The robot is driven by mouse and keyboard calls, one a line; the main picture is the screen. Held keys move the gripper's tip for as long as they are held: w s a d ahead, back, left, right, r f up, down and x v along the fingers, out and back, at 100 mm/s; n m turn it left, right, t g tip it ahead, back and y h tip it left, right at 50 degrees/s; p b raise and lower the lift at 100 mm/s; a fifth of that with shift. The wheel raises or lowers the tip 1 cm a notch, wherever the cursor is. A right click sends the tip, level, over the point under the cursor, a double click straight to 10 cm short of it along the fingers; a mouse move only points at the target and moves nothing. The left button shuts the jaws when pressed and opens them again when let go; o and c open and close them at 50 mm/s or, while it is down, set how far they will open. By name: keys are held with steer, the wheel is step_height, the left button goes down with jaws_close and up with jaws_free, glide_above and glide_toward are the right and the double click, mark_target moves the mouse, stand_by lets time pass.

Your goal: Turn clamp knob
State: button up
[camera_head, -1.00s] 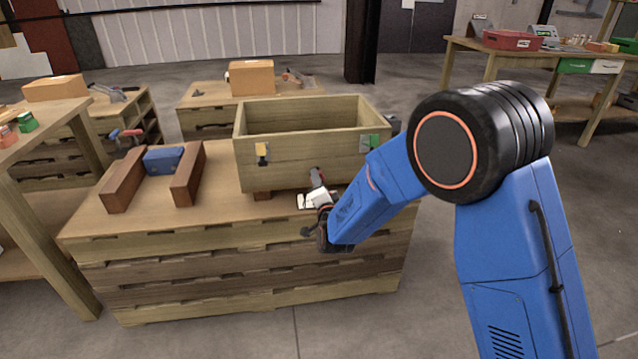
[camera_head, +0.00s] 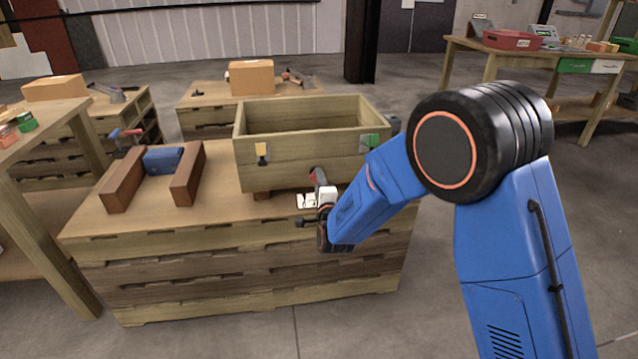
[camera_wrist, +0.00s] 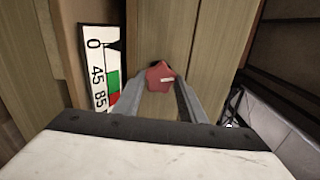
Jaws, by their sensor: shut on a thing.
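The red clamp knob (camera_wrist: 160,75) sits between the two grey fingertips of my gripper (camera_wrist: 161,84) in the wrist view. The jaws are shut on it, and a small pale mark shows on its face. The clamp body is mostly hidden.
The box rests on a wooden bench (camera_head: 225,205). Left of it are two brown blocks (camera_head: 188,175) with a blue block (camera_head: 163,160) between them. A yellow tag (camera_head: 262,150) and a green piece (camera_head: 370,141) sit on the box front. The bench's front left is clear.

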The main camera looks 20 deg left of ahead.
steer(key=shift+d+f, duration=0.1)
steer(key=o, duration=1.1)
steer(key=shift+c, duration=0.2)
steer(key=shift+s, duration=0.1)
steer(key=v, duration=1.7)
steer(key=shift+s, duration=0.15)
